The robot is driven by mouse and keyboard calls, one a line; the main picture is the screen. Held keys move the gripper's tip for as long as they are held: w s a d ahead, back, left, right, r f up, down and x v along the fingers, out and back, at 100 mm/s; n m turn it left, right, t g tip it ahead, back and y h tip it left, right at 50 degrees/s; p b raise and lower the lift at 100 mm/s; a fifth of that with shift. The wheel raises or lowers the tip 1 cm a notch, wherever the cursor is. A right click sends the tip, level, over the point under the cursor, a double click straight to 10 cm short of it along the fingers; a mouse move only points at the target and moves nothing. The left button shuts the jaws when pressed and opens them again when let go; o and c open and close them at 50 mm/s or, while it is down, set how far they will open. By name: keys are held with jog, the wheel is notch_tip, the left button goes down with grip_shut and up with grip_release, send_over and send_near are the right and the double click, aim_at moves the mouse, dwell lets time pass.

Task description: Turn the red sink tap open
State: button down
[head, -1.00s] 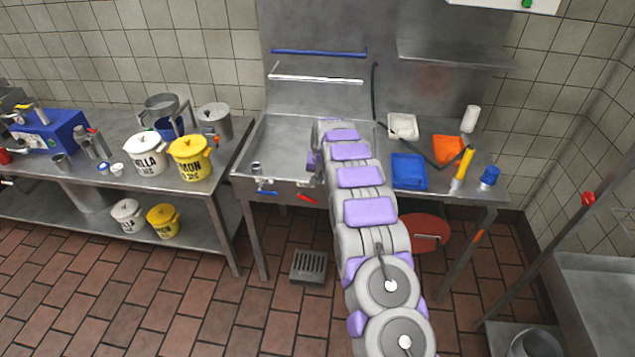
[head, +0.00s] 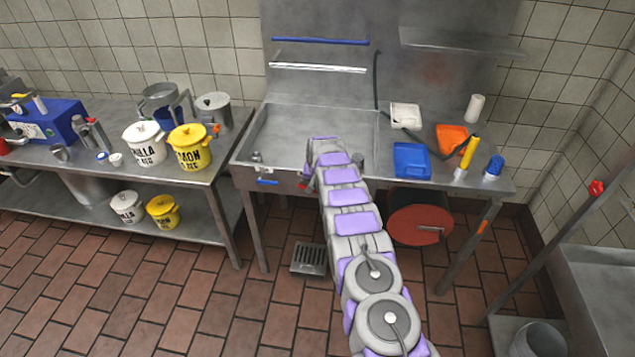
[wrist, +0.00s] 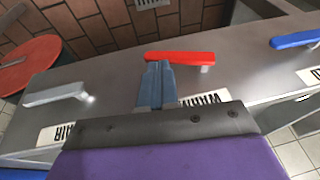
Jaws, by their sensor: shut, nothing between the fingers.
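The red tap (wrist: 190,57) is a flat red lever on the sink's front panel, lying roughly crosswise in the wrist view. In the head view only a small red bit of it (head: 303,185) shows beside my arm. My gripper (wrist: 158,70) is shut and empty. Its fingertips are at the near side of the lever's left half in the wrist view, very close to it; I cannot tell if they touch. The sink (head: 258,135) stands behind the panel. In the head view my arm hides most of the gripper.
A blue lever (wrist: 295,39) is to the right of the red one, and a grey lever (wrist: 55,95) is to the left. Labels sit on the panel. A red round lid (head: 408,222) is under the counter. The floor in front is mostly clear, with a drain grate (head: 308,258).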

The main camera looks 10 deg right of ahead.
jog(key=shift+f, duration=0.15)
jog(key=shift+s+d+f+y+p, duration=0.15)
jog(key=shift+f+y+p, duration=0.2)
jog(key=shift+f+p, duration=0.3)
jog(key=shift+w+d+f+y+p, duration=0.15)
jog(key=shift+f+y+p, duration=0.2)
jog(key=shift+f+p, duration=0.25)
jog(key=shift+s+r, duration=0.1)
